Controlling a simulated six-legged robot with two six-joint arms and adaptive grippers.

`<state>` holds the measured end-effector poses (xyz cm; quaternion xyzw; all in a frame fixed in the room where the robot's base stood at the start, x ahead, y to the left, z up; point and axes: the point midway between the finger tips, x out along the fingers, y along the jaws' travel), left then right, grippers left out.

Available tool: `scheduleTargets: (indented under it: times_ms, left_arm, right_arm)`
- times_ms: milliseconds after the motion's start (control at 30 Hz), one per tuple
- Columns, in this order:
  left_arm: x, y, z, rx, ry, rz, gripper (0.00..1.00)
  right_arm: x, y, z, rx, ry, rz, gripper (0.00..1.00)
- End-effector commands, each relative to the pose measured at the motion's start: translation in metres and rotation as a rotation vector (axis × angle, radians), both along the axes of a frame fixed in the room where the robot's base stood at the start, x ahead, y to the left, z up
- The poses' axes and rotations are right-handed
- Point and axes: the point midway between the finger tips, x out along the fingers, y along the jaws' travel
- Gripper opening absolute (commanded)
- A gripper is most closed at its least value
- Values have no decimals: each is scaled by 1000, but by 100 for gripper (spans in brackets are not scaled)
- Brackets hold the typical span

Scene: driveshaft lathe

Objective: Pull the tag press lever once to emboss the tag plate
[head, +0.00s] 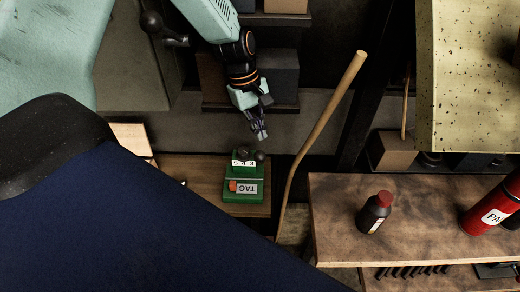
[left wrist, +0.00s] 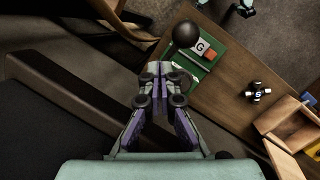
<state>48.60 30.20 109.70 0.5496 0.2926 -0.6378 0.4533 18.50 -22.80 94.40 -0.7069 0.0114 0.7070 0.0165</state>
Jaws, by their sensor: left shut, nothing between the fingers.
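The green tag press (head: 230,197) sits on a wooden bench below my left gripper (head: 260,136) in the head view. The lever's dark ball knob (head: 260,156) stands at the press's upper right. In the left wrist view the knob (left wrist: 186,34) is large, just beyond my left fingertips (left wrist: 164,70). The left gripper is shut and empty. It looks apart from the knob, but the depth gap is hard to judge. The lever's shaft is mostly hidden. My right gripper is not in view.
A wooden stick (head: 320,125) leans right of the press. A workbench (head: 420,205) with a dark red-capped bottle (head: 374,212) and a red cylinder (head: 492,208) stands further right.

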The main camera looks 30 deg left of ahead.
Motion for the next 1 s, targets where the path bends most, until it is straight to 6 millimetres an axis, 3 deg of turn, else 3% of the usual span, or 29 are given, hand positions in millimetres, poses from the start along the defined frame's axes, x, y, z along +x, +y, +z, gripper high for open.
scheduleTargets:
  times_ms: [433,1000]
  left_arm:
    - [24,15,23,1,0,0,0]
    - [25,16,24,0,1,0,0]
  right_arm:
    - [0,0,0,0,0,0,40]
    - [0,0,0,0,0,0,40]
